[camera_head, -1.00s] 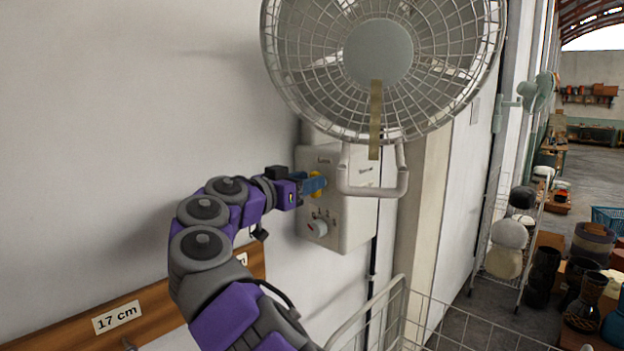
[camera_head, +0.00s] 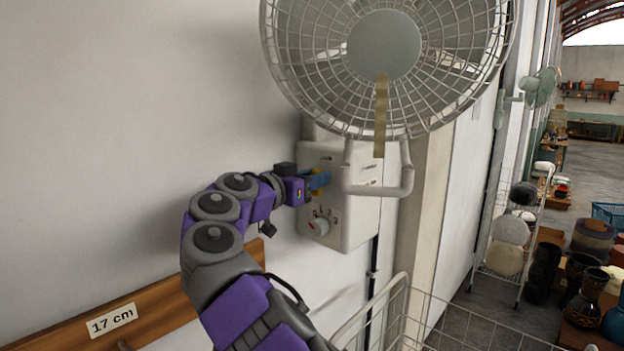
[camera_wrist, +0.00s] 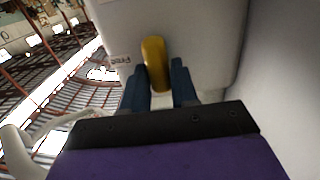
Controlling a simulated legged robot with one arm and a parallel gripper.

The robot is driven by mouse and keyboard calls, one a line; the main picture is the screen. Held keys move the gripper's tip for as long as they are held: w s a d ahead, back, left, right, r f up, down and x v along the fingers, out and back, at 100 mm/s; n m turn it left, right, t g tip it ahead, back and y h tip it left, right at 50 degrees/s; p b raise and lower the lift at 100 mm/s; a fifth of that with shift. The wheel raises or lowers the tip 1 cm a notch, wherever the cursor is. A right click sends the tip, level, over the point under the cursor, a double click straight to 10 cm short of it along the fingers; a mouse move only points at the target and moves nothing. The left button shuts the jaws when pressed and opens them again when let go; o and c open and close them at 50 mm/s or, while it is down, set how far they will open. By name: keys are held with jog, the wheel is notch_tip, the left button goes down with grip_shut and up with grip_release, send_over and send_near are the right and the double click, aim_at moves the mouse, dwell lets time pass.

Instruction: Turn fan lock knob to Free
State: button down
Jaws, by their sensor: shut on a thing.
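The fan lock knob is yellow and elongated; the wrist view shows it (camera_wrist: 155,63) on the face of the white control box (camera_head: 345,222). A small printed label, which seems to read Free, sits beside the knob in the wrist view. My gripper (camera_head: 319,181) reaches the box from the left with its blue fingers at the upper part of the face. In the wrist view my gripper (camera_wrist: 160,85) has one finger on each side of the knob, shut on it. The head view mostly hides the knob behind the fingers.
A wall fan (camera_head: 384,50) hangs above the box, and its white tube bracket (camera_head: 378,190) passes close right of my fingers. A pale dial (camera_head: 318,227) is below. A white wire cart (camera_head: 400,300) stands below right.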

jog(key=shift+a+r, duration=0.1)
jog(key=shift+a+n, duration=0.1)
jog(key=shift+n, duration=0.2)
jog(key=n+p, duration=0.4)
jog(key=n, duration=0.1)
jog(key=f+n+p, duration=0.1)
jog(key=n+p, duration=0.4)
jog(key=n, duration=0.1)
jog(key=a+n+p, duration=0.1)
jog(key=n+p, duration=0.4)
jog(key=n, duration=0.1)
jog(key=shift+w+f, duration=0.2)
jog(key=shift+w, duration=0.1)
jog(key=shift+f+n+p, duration=0.15)
jog(key=shift+n+p, duration=0.15)
